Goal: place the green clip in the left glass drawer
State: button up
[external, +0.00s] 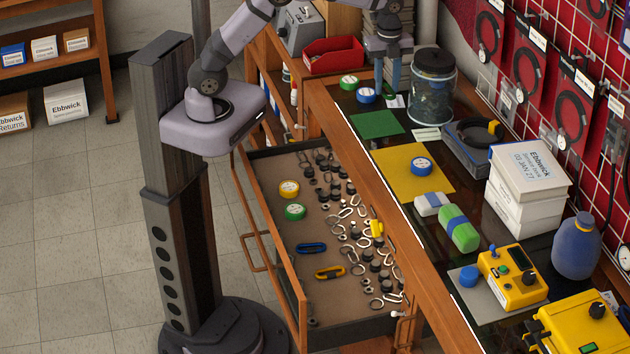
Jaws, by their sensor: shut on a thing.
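My gripper (390,88) is at the far end of the counter, pointing down, beside the large glass jar. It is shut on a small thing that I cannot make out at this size. I cannot pick out a green clip anywhere. A wooden drawer (262,232) is pulled open under the glass-topped counter. It holds a blue clip (311,248), a yellow clip (330,272), a yellow disc (289,189), a green disc (295,211) and many metal rings and links. I cannot tell whether this is the left glass drawer. My gripper is well beyond and above it.
The jar (431,90), a red bin (333,55) and green and blue discs (365,95) stand near my gripper. White boxes (527,180), a blue bottle (577,246) and yellow testers (512,278) crowd the counter's right. The drawer's left front part has bare floor.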

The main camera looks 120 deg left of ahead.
jog(key=w+d+n+b, duration=0.45)
jog(key=w+d, duration=0.25)
jog(key=d, duration=0.4)
jog(key=n+b, duration=1)
jog(key=n, duration=0.5)
send_over(336, 304)
jog(key=shift+f+p, duration=0.85)
jog(key=shift+f, duration=17.9)
jog(key=shift+f, duration=0.15)
